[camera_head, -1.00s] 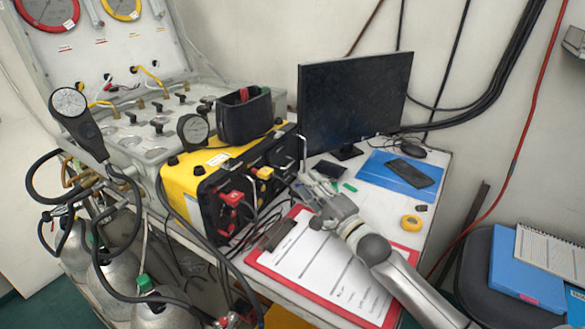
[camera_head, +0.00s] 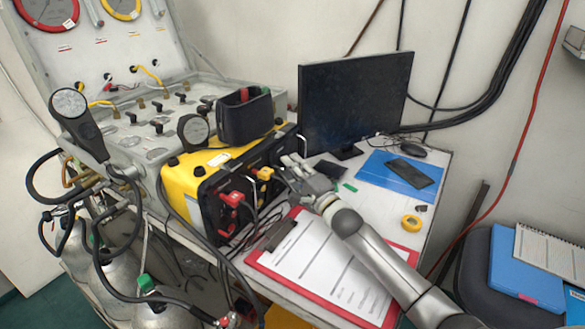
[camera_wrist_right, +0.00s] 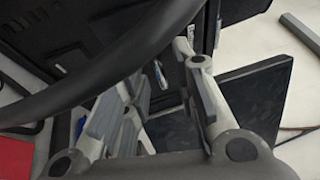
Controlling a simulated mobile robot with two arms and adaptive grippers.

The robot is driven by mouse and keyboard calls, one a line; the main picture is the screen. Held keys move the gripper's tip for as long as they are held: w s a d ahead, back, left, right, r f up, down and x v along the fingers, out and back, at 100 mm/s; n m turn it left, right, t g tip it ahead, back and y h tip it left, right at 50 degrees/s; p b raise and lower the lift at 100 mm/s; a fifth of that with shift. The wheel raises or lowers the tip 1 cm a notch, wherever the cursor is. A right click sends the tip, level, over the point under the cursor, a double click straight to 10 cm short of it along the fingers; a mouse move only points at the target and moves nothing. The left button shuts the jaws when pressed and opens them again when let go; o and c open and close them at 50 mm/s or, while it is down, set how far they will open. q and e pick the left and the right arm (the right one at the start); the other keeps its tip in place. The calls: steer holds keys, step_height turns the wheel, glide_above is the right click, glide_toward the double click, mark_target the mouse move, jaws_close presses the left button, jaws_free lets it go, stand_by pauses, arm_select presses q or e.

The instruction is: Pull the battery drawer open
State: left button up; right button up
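The yellow box (camera_head: 190,178) with a black front panel (camera_head: 218,200) sits on the table. I take the battery drawer to be at the right end of that panel; my right gripper covers it in the head view, so its outline is unclear. My right gripper (camera_head: 288,166) is close in front of that end. In the right wrist view the fingers of my right gripper (camera_wrist_right: 160,75) are spread, with dark panel parts and a small shiny piece (camera_wrist_right: 160,74) beyond the gap. I cannot tell whether they touch anything. My left gripper is not in view.
A thick black cable (camera_wrist_right: 105,75) crosses close to the wrist camera. Red and yellow connectors (camera_head: 232,200) with cables stick out left of my gripper. A monitor (camera_head: 352,100) stands behind. A red clipboard (camera_head: 262,262) lies below my arm. A blue folder (camera_head: 380,168) lies right.

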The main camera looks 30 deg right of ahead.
jaws_close()
steer(key=s+d+p, duration=0.5)
steer(key=s, duration=0.3)
steer(key=shift+s, duration=0.4)
steer(key=shift+d+f, duration=0.1)
steer(key=shift+o, duration=1)
jaws_free()
